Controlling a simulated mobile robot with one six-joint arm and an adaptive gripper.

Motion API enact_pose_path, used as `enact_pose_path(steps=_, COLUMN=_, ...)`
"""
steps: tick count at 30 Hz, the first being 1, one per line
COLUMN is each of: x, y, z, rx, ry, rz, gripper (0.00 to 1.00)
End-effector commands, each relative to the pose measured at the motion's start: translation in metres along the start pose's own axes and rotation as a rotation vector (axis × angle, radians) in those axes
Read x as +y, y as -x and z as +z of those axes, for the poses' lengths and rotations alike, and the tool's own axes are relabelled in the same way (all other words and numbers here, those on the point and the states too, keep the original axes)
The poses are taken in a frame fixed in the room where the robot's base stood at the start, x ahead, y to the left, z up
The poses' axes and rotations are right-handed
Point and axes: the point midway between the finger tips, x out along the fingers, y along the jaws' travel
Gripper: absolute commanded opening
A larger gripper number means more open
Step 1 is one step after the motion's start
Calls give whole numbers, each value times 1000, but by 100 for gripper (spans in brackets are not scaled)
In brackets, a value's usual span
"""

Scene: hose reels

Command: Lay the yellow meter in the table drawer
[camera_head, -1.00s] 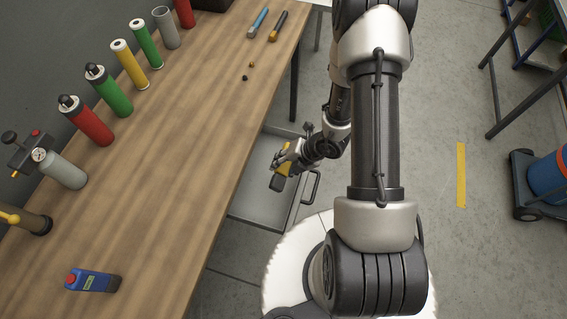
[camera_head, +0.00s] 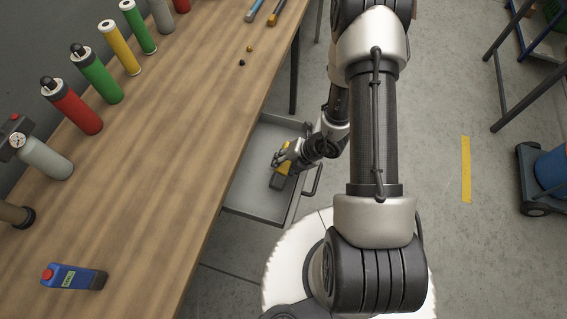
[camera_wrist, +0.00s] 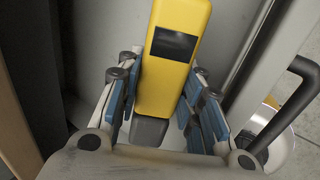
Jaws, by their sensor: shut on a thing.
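The yellow meter (camera_wrist: 176,62) has a dark screen and a grey end. My gripper (camera_wrist: 160,105) is shut on it, with the blue finger pads on either side of its body in the wrist view. In the head view the yellow meter (camera_head: 284,168) and my gripper (camera_head: 287,156) are over the open table drawer (camera_head: 245,195). The drawer is a grey tray pulled out from under the table, with a handle at its right side. I cannot tell whether the meter touches the drawer floor. The drawer looks otherwise empty where it shows.
The wooden table (camera_head: 170,150) lies left of the drawer. A blue barrel on a cart (camera_head: 550,170) stands at the far right.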

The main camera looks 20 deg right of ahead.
Motion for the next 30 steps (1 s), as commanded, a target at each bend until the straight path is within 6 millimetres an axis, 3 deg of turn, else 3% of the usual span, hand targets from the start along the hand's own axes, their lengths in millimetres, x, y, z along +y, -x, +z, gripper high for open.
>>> enact_pose_path(steps=2, x=0, y=0, z=0, rx=0, ry=0, rz=0, gripper=8)
enact_pose_path(steps=3, x=0, y=0, z=0, rx=0, ry=0, rz=0, gripper=36)
enact_pose_path(steps=12, x=0, y=0, z=0, rx=0, ry=0, rz=0, gripper=56)
enact_pose_path(steps=23, x=0, y=2, z=0, rx=0, ry=0, rz=0, gripper=57)
enact_pose_path(steps=30, x=0, y=34, z=2, rx=-5, ry=-1, rz=0, gripper=57)
